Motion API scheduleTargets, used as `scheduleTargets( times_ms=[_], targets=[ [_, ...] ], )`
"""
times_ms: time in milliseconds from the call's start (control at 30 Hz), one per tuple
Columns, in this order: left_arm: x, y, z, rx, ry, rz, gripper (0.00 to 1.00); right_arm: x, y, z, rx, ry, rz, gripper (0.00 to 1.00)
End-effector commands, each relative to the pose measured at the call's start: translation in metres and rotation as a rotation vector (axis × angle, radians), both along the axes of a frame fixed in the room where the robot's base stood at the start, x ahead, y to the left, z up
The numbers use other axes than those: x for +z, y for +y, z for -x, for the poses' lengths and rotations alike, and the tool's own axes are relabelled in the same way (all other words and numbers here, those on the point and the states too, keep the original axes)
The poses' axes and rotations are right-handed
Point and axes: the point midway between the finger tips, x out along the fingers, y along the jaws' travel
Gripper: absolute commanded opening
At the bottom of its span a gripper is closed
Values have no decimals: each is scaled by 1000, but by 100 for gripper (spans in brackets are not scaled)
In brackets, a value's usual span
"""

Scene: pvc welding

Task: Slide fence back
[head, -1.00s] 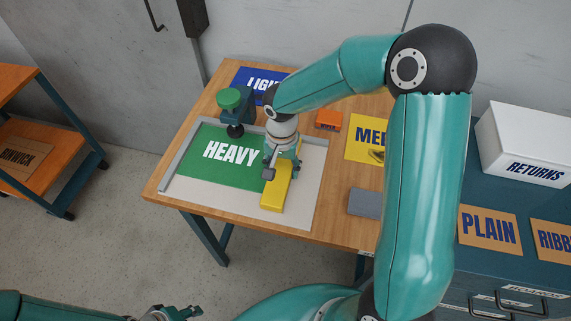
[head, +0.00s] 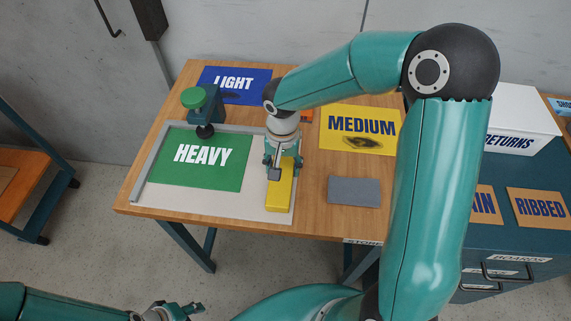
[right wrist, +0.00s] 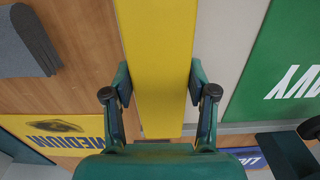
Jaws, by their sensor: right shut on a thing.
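A long yellow bar (head: 279,195), the likely fence, lies along the right edge of a pale board (head: 225,203) with a grey rim on the table. My right gripper (head: 281,165) reaches down from above and is shut on the bar near its far end. In the right wrist view the yellow bar (right wrist: 156,60) runs between the two fingers (right wrist: 160,88), one on each side. My left gripper (head: 182,311) is low at the bottom edge, away from the table, and its jaws are too small to read.
A green HEAVY card (head: 203,160) lies on the board left of the bar. A green-knobbed clamp (head: 204,105) stands at the board's back edge. Blue LIGHT (head: 234,84) and yellow MEDIUM (head: 360,127) cards and a grey block (head: 354,191) lie on the wooden table.

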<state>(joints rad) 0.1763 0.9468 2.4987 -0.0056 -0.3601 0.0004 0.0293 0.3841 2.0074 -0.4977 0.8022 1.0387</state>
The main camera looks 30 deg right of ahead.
Motion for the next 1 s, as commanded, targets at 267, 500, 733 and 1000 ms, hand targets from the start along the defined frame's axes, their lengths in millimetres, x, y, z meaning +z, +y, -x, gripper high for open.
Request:
scheduleTargets(
  times_ms=[267, 500, 733, 1000],
  targets=[
    [0, 0, 0, 0, 0, 0, 40, 0, 0, 1, 5, 4, 0, 0],
    [0, 0, 0, 0, 0, 0, 40, 0, 0, 0, 6, 4, 0, 82],
    [0, 0, 0, 0, 0, 0, 40, 0, 0, 0, 6, 2, -1, 82],
    [1, 0, 0, 0, 0, 0, 40, 18, 0, -2, 6, -4, 0, 82]
  ],
)
